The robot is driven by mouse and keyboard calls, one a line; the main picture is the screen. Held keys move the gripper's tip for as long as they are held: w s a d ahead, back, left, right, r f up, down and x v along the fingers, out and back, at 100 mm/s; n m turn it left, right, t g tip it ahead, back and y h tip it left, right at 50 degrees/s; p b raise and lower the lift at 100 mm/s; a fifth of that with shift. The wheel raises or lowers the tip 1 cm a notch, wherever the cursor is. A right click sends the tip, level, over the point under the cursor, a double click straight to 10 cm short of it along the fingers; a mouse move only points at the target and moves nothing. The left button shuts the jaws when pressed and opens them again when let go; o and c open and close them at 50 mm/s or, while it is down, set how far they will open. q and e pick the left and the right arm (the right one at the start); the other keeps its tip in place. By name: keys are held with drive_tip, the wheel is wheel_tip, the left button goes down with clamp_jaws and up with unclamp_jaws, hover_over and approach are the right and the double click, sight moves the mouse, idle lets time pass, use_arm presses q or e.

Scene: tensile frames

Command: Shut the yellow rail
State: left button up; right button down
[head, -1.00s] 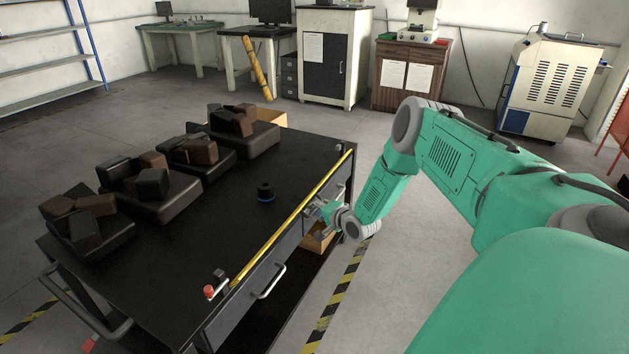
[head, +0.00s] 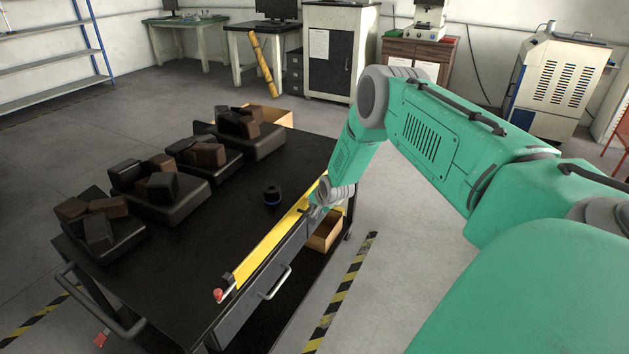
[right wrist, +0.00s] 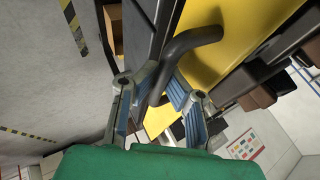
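The yellow rail (head: 272,240) is a long yellow strip along the right edge of the black table, with a broad face showing. My right gripper (head: 318,212) is at its far end, beside the drawer front, and my forearm hides that end. In the right wrist view a large yellow surface (right wrist: 228,30) lies ahead. A dark bent bar (right wrist: 192,42) reaches between the fingers of the right gripper (right wrist: 158,95). The fingers look spread on either side of it; contact is not clear. My left gripper is out of view.
A red knob (head: 218,295) sits at the rail's near end. A cardboard box (head: 325,236) is below the gripper. Floor to the right is clear.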

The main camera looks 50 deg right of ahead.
drive_tip(key=shift+d+r, duration=0.15)
drive_tip(key=shift+d, duration=0.15)
drive_tip(key=c, duration=1.9)
unclamp_jaws()
drive_tip(key=shift+a, duration=0.1)
drive_tip(key=shift+s+a+r, duration=0.1)
drive_tip(key=shift+s+r, duration=0.05)
drive_tip(key=v, duration=1.1)
drive_tip(key=shift+s, duration=0.15)
